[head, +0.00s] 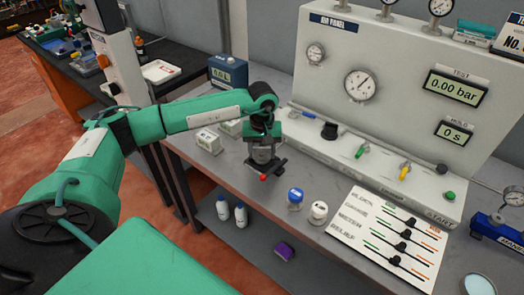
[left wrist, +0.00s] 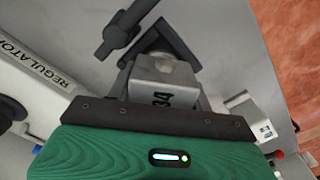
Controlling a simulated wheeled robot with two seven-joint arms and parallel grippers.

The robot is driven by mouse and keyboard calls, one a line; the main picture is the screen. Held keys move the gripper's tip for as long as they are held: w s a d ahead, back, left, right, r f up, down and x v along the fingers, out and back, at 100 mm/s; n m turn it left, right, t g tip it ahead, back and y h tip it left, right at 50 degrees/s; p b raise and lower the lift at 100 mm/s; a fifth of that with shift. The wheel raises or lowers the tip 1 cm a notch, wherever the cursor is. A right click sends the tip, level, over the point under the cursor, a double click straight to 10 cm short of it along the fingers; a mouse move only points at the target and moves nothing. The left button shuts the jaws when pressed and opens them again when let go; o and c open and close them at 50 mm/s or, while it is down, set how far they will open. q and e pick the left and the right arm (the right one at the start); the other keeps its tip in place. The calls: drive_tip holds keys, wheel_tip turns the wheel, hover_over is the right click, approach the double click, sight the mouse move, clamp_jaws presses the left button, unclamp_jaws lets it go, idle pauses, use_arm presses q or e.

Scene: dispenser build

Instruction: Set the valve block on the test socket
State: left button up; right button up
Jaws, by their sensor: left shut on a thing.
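My left gripper (head: 264,139) points down over the grey bench in the middle of the head view. It is shut on a grey metal block, the valve block (head: 264,154). In the left wrist view the block (left wrist: 160,78) shows dark digits and sits between the fingers (left wrist: 165,100). A dark angular part with a lever (left wrist: 133,28) lies just beyond it; in the head view a dark part with a red tip (head: 264,178) shows directly below the block. I cannot tell whether this dark part is the test socket or touches the block. My right gripper is not in view.
The air panel (head: 315,90) with gauges and displays stands behind the bench. White boxes (head: 208,140) stand left of the gripper; a blue-capped jar (head: 295,198) and a white jar (head: 318,212) stand in front. A slider board (head: 392,238) lies at right.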

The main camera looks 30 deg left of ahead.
use_arm(q)
drive_tip(key=shift+f+b, duration=0.5)
drive_tip(key=o, duration=1.1)
drive_tip(key=shift+r+p, duration=2.35)
drive_tip(key=shift+r, duration=3.15)
